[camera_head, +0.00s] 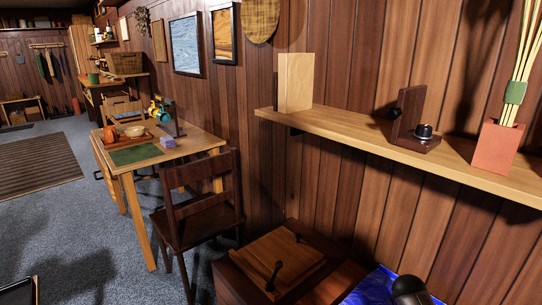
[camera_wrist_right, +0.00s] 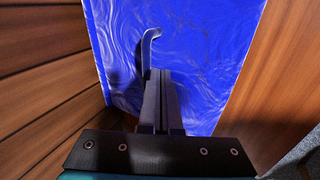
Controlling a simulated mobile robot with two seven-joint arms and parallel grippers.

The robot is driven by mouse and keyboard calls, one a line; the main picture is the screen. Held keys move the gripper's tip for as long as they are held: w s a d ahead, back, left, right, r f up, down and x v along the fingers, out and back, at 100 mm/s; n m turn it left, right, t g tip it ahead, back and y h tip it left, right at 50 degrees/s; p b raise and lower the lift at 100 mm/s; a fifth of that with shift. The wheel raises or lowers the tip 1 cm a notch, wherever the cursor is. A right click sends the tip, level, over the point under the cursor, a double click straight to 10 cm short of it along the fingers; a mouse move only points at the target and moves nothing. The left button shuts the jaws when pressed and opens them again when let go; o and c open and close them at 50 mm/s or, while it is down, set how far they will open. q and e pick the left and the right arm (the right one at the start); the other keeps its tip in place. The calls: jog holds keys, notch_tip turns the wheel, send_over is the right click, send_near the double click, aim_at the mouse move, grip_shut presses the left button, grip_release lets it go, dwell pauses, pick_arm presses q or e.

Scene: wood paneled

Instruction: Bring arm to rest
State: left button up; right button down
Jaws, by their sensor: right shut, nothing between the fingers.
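My right gripper (camera_wrist_right: 162,85) is shut and empty in the right wrist view, with its two dark fingers pressed together. It is in front of a wavy bright blue surface (camera_wrist_right: 200,50), and I cannot tell the gap between them. A curved bluish-grey hook-like piece (camera_wrist_right: 146,48) shows just beyond the fingertips; I cannot tell whether they touch it. In the head view the blue surface (camera_head: 362,290) shows at the bottom edge, partly behind a dark rounded part of my arm. The right fingers are not visible there. My left gripper is not in view.
A wooden panel with two black handles (camera_head: 288,258) lies on a dark cabinet beside the blue surface. A wall shelf (camera_head: 345,140) holds a wooden block, a dark stand and a red pot. A chair (camera_head: 195,205) and desk (camera_head: 180,148) stand left; carpet (camera_head: 70,235) is open.

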jog(key=shift+m+y, duration=0.3)
jog(key=shift+m, duration=0.3)
jog(key=s+a, duration=0.2)
jog(key=s, duration=0.1)
jog(key=s+a+f, duration=0.1)
jog(key=s+a, duration=0.2)
jog(key=shift+s+a+f, duration=0.1)
jog(key=shift+s+a, duration=0.1)
jog(key=shift+a, duration=0.05)
jog(key=s+a+r+m+y, duration=0.1)
jog(key=s+a+r, duration=0.35)
jog(key=s, duration=0.35)
jog(key=s+a+r+m+y, duration=0.1)
jog(key=s+a+r+m, duration=0.15)
jog(key=s+a, duration=0.4)
jog(key=s+a+r+m+y, duration=0.1)
jog(key=s+a+r, duration=0.25)
jog(key=s, duration=0.55)
notch_tip(320, 180, down, 21)
jog(key=d, duration=0.2)
jog(key=s+d+f, duration=0.2)
jog(key=s+f, duration=0.4)
jog(key=f, duration=0.1)
jog(key=s+d+f+g, duration=0.1)
jog(key=s+d+f, duration=0.2)
jog(key=s+f, duration=0.3)
jog(key=shift+s+d+f+n, duration=0.15)
jog(key=shift+d+f+n, duration=0.1)
jog(key=shift+f+n, duration=0.1)
